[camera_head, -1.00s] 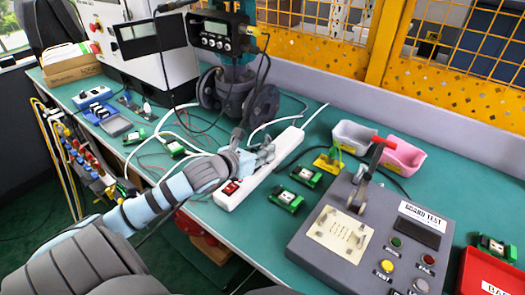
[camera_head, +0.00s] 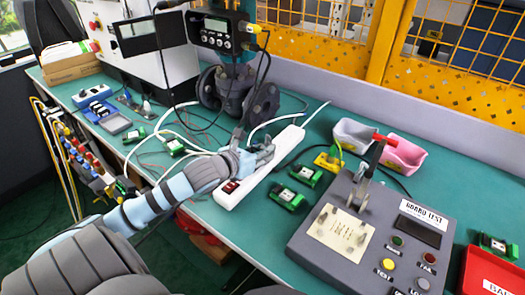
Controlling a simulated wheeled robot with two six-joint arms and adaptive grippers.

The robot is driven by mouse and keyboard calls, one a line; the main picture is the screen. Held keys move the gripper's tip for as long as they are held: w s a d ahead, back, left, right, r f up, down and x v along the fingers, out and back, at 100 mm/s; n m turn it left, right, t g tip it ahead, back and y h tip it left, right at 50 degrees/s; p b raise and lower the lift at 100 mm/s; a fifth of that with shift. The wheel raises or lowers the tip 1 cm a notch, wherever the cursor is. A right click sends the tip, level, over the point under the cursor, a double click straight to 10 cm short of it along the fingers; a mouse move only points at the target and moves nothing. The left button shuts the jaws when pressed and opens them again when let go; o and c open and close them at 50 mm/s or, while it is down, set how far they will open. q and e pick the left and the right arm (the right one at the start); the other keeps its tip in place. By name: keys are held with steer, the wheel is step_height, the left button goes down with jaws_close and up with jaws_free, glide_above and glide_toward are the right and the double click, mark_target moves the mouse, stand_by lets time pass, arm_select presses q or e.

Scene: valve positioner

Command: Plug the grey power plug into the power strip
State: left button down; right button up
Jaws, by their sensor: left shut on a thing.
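The white power strip (camera_head: 287,142) lies slanted on the green bench, with a red switch (camera_head: 231,187) at its near end. My left gripper (camera_head: 262,152) is over the middle of the strip, with its arm coming in from the left. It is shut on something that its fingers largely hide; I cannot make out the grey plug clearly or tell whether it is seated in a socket. A dark cable rises from near the gripper toward the valve positioner (camera_head: 222,32). My right gripper is not in view.
The grey board tester (camera_head: 375,235) with a red-handled clamp stands right of the strip. Green boards (camera_head: 287,196) lie between them. White and pink bins (camera_head: 402,155) stand behind. A red tray (camera_head: 487,275) is at the right edge. Loose cables cross the bench left of the strip.

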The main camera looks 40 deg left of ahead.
arm_select(q)
steer(key=shift+f, duration=0.1)
stand_by(0.6)
steer(key=c, duration=1)
jaws_free()
steer(key=shift+o, duration=0.2)
steer(key=p+v, duration=0.3)
steer(key=p, duration=0.1)
steer(key=p+v, duration=0.3)
steer(key=p, duration=0.1)
steer(key=shift+r, duration=0.3)
steer(key=shift+s+p, duration=0.45)
